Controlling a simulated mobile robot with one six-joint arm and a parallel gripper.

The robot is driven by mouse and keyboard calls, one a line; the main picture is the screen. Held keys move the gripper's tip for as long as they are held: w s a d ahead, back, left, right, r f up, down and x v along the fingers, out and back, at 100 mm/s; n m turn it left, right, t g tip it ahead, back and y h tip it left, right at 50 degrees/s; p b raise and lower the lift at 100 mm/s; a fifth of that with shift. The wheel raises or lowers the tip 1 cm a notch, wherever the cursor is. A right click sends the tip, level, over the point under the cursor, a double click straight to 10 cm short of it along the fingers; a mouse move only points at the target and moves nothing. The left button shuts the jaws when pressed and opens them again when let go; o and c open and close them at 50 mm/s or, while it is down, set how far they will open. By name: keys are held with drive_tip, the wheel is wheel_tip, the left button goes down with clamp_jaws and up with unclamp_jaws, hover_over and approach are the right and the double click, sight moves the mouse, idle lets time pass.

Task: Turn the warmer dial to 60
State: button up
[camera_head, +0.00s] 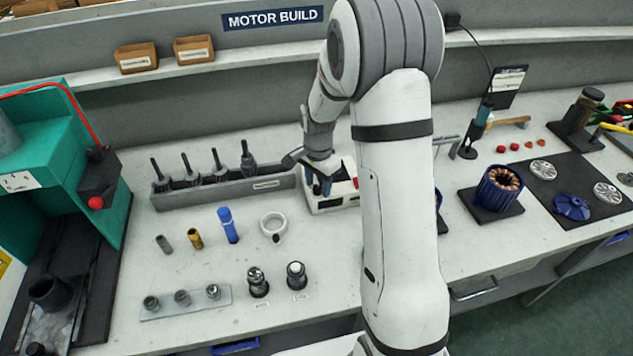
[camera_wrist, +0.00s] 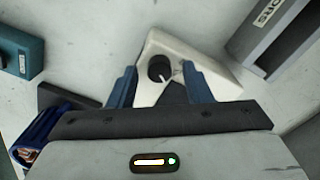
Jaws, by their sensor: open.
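The warmer is a white box (camera_head: 330,203) on the bench, partly hidden behind my arm in the head view. In the wrist view its white casing (camera_wrist: 205,58) lies under my gripper. The black round dial (camera_wrist: 158,66) shows on its top, with a thin light mark near its lower edge. Scale numbers cannot be read. My gripper (camera_wrist: 160,76) is open, its two blue fingers on either side of the dial in the picture. Whether they touch it cannot be told. In the head view my gripper (camera_head: 318,184) points down at the warmer.
A grey rack (camera_head: 220,190) with several dark tools stands close left of the warmer. A white ring (camera_head: 272,225) and a blue cylinder (camera_head: 228,226) stand in front of the rack. A blue motor housing (camera_head: 497,190) sits to the right. The shelf (camera_head: 250,70) runs behind.

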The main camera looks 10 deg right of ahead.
drive_tip(key=shift+c, duration=0.2)
drive_tip(key=c, duration=0.9)
drive_tip(key=shift+a, duration=0.1)
clamp_jaws()
